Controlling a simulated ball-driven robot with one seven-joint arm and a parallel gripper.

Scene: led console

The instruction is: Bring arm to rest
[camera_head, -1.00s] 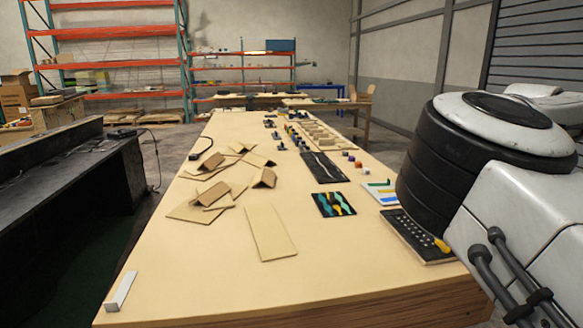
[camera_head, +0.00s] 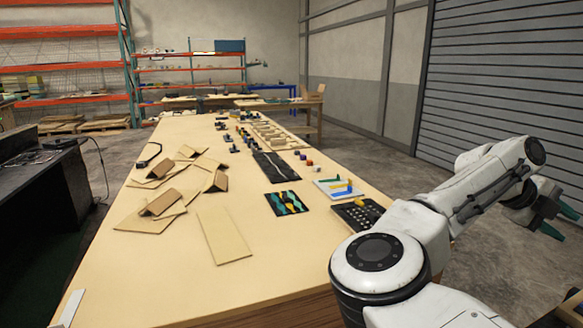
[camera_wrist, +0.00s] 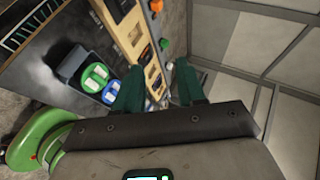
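My arm reaches to the right in the head view, past the near right side of the long wooden table (camera_head: 150,290). My gripper (camera_head: 563,222) is at the far right of that view, off the table, in front of the shutter wall. In the wrist view my gripper (camera_wrist: 159,82) shows two dark green fingers standing apart, with nothing held between them. A black panel (camera_head: 352,222) with rows of pale dots lies at the table's right edge, with a yellow part on it. My arm is close in front of it and covers its near side.
Folded brown card pieces (camera_head: 160,203) and a flat board (camera_head: 223,236) lie on the table. A dark patterned mat (camera_head: 270,204) and a white tray (camera_head: 338,188) with coloured bars are near the panel. A dark bench (camera_head: 30,215) stands left. The wrist view shows a green-and-white round item (camera_wrist: 93,77).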

